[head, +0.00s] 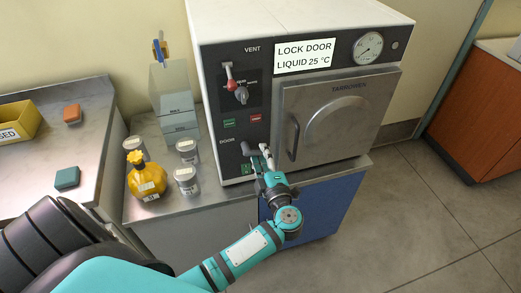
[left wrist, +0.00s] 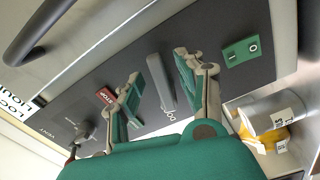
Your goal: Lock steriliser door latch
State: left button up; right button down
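The steriliser (head: 300,20) is a white box with a dark front panel, and its display (head: 304,55) reads "LOCK DOOR LIQUID 25 °C". Its grey door (head: 365,118) looks closed. My left gripper (head: 257,149) is at the panel's lower part, beside the "DOOR" label. In the left wrist view the gripper (left wrist: 160,85) is open, its fingers apart on either side of a grey bar-like latch handle (left wrist: 159,80) on the panel. The handle stands in the gap, with no clear contact. In the head view the gripper mostly hides the latch. My right gripper is not in view.
A red-tipped vent lever (head: 231,80) sits above on the panel. A green switch (left wrist: 241,51) is close to one finger. A yellow bottle (head: 146,178) and several jars (head: 187,180) stand on the counter left of the steriliser. The floor at right is clear.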

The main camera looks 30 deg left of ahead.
pick_arm(q)
jog(key=shift+x, duration=1)
jog(key=shift+c, duration=0.2)
grip_shut()
